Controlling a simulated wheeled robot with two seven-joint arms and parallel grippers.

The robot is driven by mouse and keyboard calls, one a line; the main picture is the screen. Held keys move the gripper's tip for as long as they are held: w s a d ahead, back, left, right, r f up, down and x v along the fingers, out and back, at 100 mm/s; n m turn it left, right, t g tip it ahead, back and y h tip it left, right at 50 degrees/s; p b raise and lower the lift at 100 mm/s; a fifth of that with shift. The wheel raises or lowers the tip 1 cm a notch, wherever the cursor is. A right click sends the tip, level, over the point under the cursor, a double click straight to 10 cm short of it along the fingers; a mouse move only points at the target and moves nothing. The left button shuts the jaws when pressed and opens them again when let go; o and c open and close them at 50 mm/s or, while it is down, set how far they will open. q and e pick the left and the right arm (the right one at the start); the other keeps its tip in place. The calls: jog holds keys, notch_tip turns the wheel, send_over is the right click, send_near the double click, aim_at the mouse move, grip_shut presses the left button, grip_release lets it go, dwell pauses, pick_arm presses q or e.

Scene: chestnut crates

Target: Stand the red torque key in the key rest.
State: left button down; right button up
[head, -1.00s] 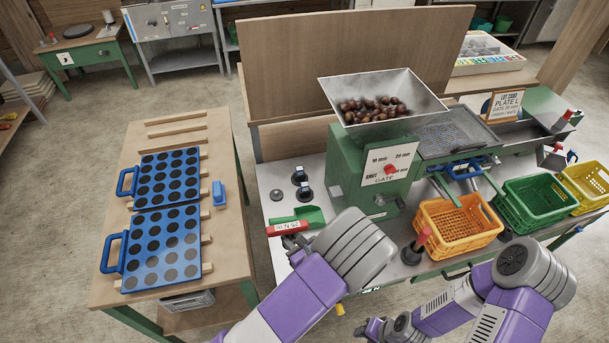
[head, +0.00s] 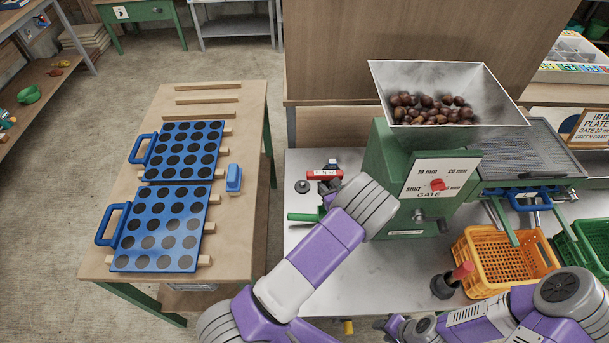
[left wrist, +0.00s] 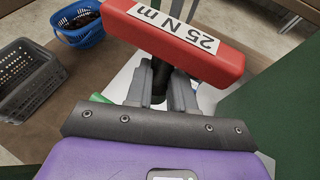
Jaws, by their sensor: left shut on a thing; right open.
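The red torque key (head: 325,175) shows its red handle bar at the back left of the grey bench, beside the green machine. In the left wrist view its handle (left wrist: 180,38), labelled 25 N m, lies across the top, with a dark shaft below. The shaft's lower end is hidden. I cannot make out the key rest for certain; a small grey disc (head: 302,186) lies left of the key. My right gripper (head: 398,326) is open at the bench's front edge.
A red-handled tool (head: 462,271) and an orange crate (head: 478,284) are further right.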

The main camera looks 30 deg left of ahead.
pick_arm(q)
jog(key=s+f+b+x, duration=0.1)
jog(key=b+x, duration=0.5)
jog(key=x, duration=1.2)
jog(key=shift+b, duration=0.35)
jog(key=shift+f+b, duration=2.45)
jog(key=shift+f, duration=0.45)
jog(key=shift+f, duration=0.15)
jog(key=shift+f, duration=1)
jog(key=shift+f, duration=0.25)
